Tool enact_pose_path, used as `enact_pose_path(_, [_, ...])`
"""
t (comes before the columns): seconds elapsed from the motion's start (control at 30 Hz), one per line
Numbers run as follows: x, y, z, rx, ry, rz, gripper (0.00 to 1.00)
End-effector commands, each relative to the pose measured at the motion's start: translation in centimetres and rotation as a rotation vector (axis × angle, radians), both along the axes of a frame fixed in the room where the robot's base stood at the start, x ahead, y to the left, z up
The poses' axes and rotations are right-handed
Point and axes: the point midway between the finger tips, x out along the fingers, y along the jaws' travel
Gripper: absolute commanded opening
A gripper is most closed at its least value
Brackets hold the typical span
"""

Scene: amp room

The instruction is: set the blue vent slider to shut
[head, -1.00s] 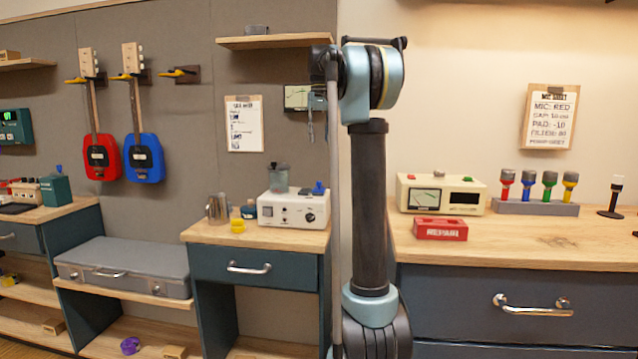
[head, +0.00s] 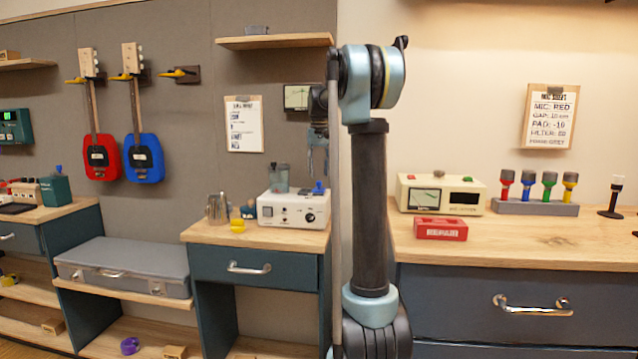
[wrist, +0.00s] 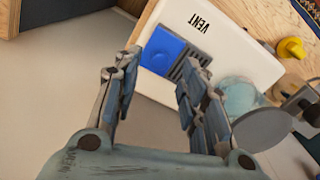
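The blue vent slider (wrist: 166,50) is a flat block on the white top of a unit (wrist: 240,45) in the wrist view, beside the printed word VENT. A dark slotted grille (wrist: 187,68) shows uncovered on its right. In the head view the slider (head: 319,187) is a small blue shape on top of the white unit (head: 290,211). My gripper (wrist: 163,63) is open, its two fingers apart with the slider framed between and beyond their tips. I see no clear contact.
A clear jar (head: 279,178) stands on the unit's left side, close to my right finger in the wrist view. A yellow item (head: 238,226) and a metal jug (head: 217,208) stand left of the unit. A wooden shelf (head: 275,41) juts out above.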

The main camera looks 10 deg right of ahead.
Motion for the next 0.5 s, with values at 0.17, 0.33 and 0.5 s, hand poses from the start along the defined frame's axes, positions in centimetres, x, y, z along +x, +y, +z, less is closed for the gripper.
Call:
enact_pose_path(0.17, [0.0, 0.0, -2.6, 0.000, 0.000, 0.000, 0.39])
enact_pose_path(0.33, [0.0, 0.0, -3.9, 0.000, 0.000, 0.000, 0.39])
enact_pose_path(0.5, [0.0, 0.0, -4.3, 0.000, 0.000, 0.000, 0.39])
